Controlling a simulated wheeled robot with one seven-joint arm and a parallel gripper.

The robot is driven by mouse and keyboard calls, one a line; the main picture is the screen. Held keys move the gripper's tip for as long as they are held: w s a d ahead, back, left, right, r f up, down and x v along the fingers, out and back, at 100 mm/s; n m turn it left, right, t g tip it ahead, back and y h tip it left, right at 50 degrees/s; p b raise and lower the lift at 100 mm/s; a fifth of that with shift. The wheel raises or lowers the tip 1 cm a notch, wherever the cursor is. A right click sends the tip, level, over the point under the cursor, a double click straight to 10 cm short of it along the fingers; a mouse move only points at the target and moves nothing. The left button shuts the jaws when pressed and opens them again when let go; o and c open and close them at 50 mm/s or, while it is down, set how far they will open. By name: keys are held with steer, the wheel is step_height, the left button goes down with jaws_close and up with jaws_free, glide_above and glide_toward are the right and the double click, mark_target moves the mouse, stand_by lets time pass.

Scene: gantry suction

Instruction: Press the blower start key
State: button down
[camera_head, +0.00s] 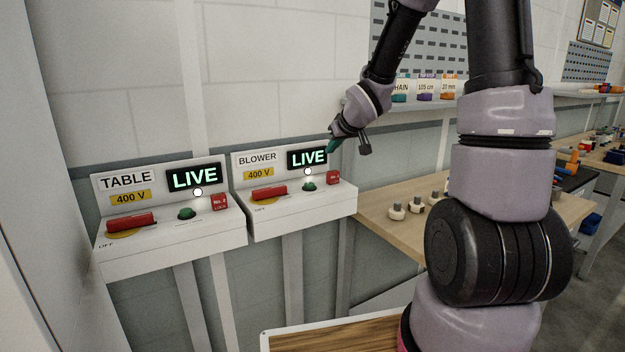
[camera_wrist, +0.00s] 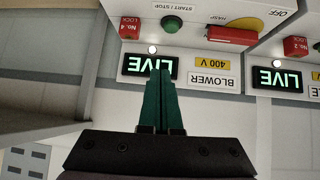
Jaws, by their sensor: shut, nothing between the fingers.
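The blower box (camera_head: 300,219) is a white sloped console with a BLOWER label, a 400 V plate and a display reading LIVE in green. Its green start/stop key (camera_head: 309,186) sits on the ledge below the display, and it shows in the wrist view (camera_wrist: 172,24) near the top. My gripper (camera_head: 333,146) is beside the upper right corner of the display, above and behind the key. In the wrist view the green fingers (camera_wrist: 160,75) are together with nothing between them, their tips overlapping the LIVE display and apart from the key.
The blower box carries a red handle (camera_head: 269,193) and a red lock tag (camera_head: 333,177). The table box (camera_head: 170,253), with its own green key (camera_head: 186,213), stands to its left. A wooden bench (camera_head: 395,232) with several small parts lies to the right.

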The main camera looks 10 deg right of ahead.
steer(key=shift+w+a+f+n+y, duration=0.15)
steer(key=shift+w+a+f+y, duration=0.1)
steer(key=shift+w+a+f, duration=0.3)
steer(key=shift+w+a+f+n+y, duration=0.2)
steer(key=shift+a+f+y, duration=0.1)
steer(key=shift+f, duration=0.35)
glide_above(308, 183)
steer(key=s+d, duration=0.1)
steer(key=s, duration=0.2)
step_height(308, 183, down, 7)
steer(key=shift+w+r, duration=0.15)
step_height(308, 183, down, 2)
steer(key=shift+f, duration=0.25)
steer(key=shift+w+f, duration=0.1)
steer(key=shift+f, duration=0.5)
steer(key=shift+f, duration=0.1)
